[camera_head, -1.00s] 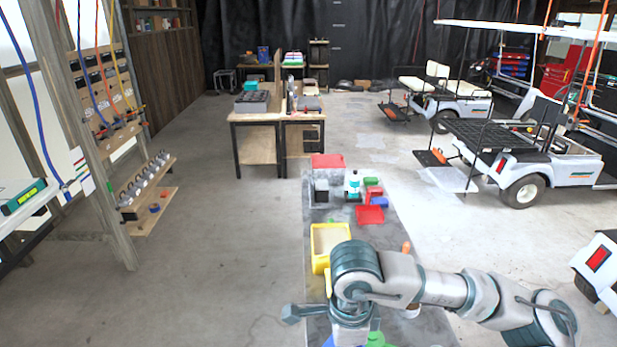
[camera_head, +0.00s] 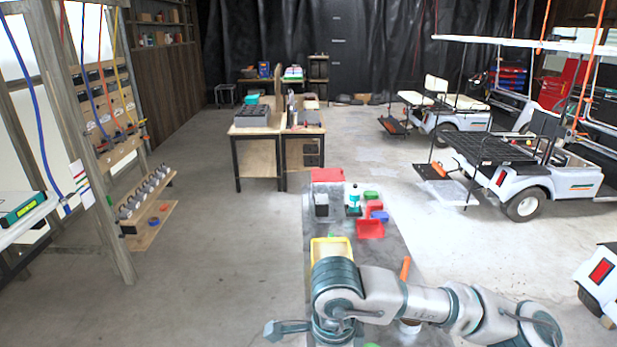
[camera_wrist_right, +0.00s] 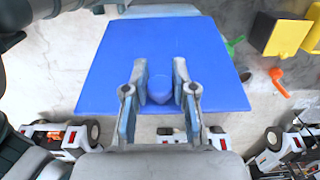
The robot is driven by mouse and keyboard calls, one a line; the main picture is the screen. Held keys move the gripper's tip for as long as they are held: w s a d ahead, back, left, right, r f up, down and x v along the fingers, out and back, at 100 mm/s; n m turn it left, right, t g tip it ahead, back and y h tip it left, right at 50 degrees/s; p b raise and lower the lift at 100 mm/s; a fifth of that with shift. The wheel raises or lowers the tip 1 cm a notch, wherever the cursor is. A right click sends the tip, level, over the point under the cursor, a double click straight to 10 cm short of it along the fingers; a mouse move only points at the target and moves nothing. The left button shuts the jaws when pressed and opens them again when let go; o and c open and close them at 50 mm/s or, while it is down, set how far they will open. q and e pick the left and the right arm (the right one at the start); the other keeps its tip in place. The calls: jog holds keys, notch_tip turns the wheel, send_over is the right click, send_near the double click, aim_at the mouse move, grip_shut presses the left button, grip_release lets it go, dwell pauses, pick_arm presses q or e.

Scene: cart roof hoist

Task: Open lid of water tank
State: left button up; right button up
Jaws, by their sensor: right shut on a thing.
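In the right wrist view, a flat blue lid (camera_wrist_right: 205,55) fills the middle, with a small blue knob (camera_wrist_right: 160,88) on it. My right gripper (camera_wrist_right: 159,76) has one finger on each side of the knob and is shut on it. I cannot tell whether the lid is raised from the tank. The tank's body is not clearly seen. In the head view, my right arm comes in from the right along the bottom; its fingertips and the lid are hidden or out of frame there. My left gripper is not in view.
A grey bench (camera_head: 400,255) carries a yellow bin (camera_head: 328,248), red bins (camera_head: 370,229), a bottle (camera_head: 354,199) and an orange-handled tool (camera_head: 405,268). White carts (camera_head: 545,185) stand at the right. A wooden frame (camera_head: 98,165) stands at the left. The floor between is clear.

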jog(key=shift+a+r, duration=0.1)
jog(key=shift+a, duration=0.3)
jog(key=shift+a, duration=0.65)
jog(key=shift+a+f, duration=0.2)
jog(key=shift+a, duration=0.8)
jog(key=shift+a+f, duration=0.2)
jog(key=shift+a, duration=0.4)
jog(key=o, duration=0.8)
